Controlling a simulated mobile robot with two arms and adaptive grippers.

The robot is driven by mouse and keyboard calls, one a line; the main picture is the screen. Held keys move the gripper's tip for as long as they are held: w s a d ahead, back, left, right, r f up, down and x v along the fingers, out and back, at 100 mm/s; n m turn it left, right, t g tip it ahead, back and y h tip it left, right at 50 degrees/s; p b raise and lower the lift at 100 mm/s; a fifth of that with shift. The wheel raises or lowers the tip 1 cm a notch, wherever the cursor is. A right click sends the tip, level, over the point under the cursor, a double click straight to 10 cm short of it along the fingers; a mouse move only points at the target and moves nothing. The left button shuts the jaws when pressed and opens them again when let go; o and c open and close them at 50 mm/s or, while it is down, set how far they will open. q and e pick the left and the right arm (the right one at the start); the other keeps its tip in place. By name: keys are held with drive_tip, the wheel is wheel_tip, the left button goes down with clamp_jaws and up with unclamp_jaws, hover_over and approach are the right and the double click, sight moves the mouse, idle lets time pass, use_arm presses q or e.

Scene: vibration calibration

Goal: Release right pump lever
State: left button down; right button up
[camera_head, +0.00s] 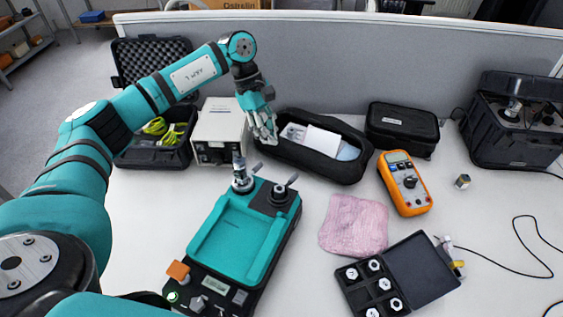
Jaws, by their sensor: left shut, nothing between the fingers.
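A teal calibration unit (238,232) with a recessed tray stands on the table at lower middle. At its back edge are two fittings. The left fitting (241,179) carries an upright silver cylinder, with a small lever (257,167) beside it. The right fitting has a grey lever (291,179) angled up and to the right. My left gripper (271,136) is shut and empty. It points down behind the unit, in front of the open black soft case, apart from both levers. My right gripper is not in view.
A white box instrument (220,127), an open black soft case (345,172) and a closed black case (402,125) stand behind. An orange multimeter (404,185), a pink cloth (354,225) and an open black weight case (420,270) lie to the right.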

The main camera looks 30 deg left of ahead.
sight(292, 180)
use_arm(q)
drive_tip(key=p+x, duration=0.2)
drive_tip(key=x, duration=0.8)
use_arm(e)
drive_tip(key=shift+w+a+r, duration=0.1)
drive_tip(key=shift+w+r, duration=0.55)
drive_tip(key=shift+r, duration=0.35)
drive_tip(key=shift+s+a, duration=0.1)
use_arm(q)
drive_tip(key=shift+a+f, duration=0.1)
